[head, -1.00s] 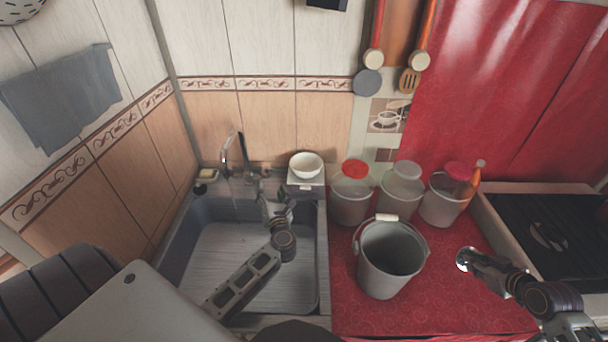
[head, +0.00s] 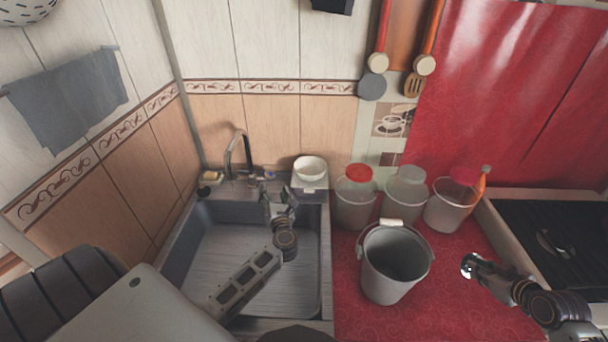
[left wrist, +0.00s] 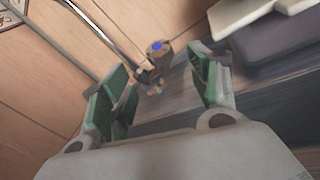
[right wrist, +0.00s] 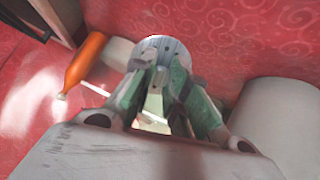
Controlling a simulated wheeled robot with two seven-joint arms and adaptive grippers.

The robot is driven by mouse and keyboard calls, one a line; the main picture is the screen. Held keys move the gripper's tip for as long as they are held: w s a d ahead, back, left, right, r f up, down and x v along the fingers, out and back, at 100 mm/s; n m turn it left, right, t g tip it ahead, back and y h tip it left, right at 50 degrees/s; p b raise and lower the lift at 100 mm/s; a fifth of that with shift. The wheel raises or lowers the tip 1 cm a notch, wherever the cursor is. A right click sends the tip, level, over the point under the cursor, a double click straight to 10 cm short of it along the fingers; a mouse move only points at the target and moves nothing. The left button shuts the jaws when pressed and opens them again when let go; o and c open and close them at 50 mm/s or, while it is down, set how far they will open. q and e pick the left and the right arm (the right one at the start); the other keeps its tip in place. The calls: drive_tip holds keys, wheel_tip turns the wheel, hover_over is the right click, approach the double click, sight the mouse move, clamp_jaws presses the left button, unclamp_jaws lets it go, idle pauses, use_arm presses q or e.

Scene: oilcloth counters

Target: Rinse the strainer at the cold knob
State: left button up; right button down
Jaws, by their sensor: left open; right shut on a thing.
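The strainer (right wrist: 162,46) is a small round pale metal piece with holes. My right gripper (right wrist: 158,80) is shut on it at the fingertips; in the head view the strainer (head: 467,265) is a bright disc above the red counter. The cold knob (left wrist: 157,49) is a small grey knob with a blue cap. In the head view the knob (head: 270,174) is small, behind the sink and right of the faucet (head: 232,152). My left gripper (head: 267,198) is open and empty above the back of the sink. In the left wrist view the knob is beyond and between its fingers, apart from them.
The grey sink (head: 225,262) is empty. A white bowl (head: 310,167) stands on a scale behind its right corner. A grey bucket (head: 385,275) stands between the sink and my right gripper. Several lidded tubs line the wall, and a stove (head: 565,225) is at the right.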

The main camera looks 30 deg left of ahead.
sight(271, 179)
use_arm(q)
drive_tip(key=shift+p+x, duration=0.35)
drive_tip(key=shift+x, duration=4.8)
drive_tip(key=c, duration=1)
